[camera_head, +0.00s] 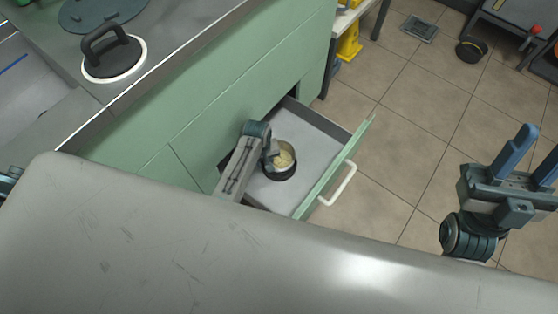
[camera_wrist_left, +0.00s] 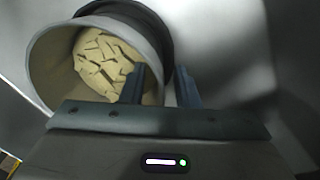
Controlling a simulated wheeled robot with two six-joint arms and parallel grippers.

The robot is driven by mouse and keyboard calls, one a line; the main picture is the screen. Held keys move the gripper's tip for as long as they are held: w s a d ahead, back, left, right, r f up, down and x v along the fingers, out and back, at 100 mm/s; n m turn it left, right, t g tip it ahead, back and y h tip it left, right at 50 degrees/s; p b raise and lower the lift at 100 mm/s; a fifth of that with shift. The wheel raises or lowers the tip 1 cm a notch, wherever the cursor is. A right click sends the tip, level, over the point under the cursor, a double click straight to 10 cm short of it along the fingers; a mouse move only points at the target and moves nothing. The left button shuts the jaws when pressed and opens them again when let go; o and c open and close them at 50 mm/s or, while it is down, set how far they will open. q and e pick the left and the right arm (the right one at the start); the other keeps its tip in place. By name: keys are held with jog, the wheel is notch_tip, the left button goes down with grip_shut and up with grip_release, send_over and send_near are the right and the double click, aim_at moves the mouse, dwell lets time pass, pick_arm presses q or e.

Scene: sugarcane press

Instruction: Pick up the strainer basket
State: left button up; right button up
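A round strainer basket (camera_head: 281,172) with a dark outside sits in the open drawer, with pale yellow pieces inside. In the left wrist view the basket (camera_wrist_left: 48,62) shows a pale inner wall and a dark outer band, its mouth towards the camera. My left gripper (camera_head: 272,155) reaches down at its left side. In the wrist view the left gripper (camera_wrist_left: 162,85) has one finger inside the mouth and one outside, with the wall between them. Whether both fingers press on it I cannot tell. My right gripper (camera_head: 535,155) is open and empty at the right, above the floor.
The drawer (camera_head: 310,135) is pulled out from the green cabinet (camera_head: 240,90), with a white handle (camera_head: 340,184) on its front. A dark handled lid (camera_head: 110,52) lies on the counter. A grey surface (camera_head: 200,250) fills the foreground.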

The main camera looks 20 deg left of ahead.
pick_arm(q)
grip_shut()
jog(key=shift+r, duration=0.1)
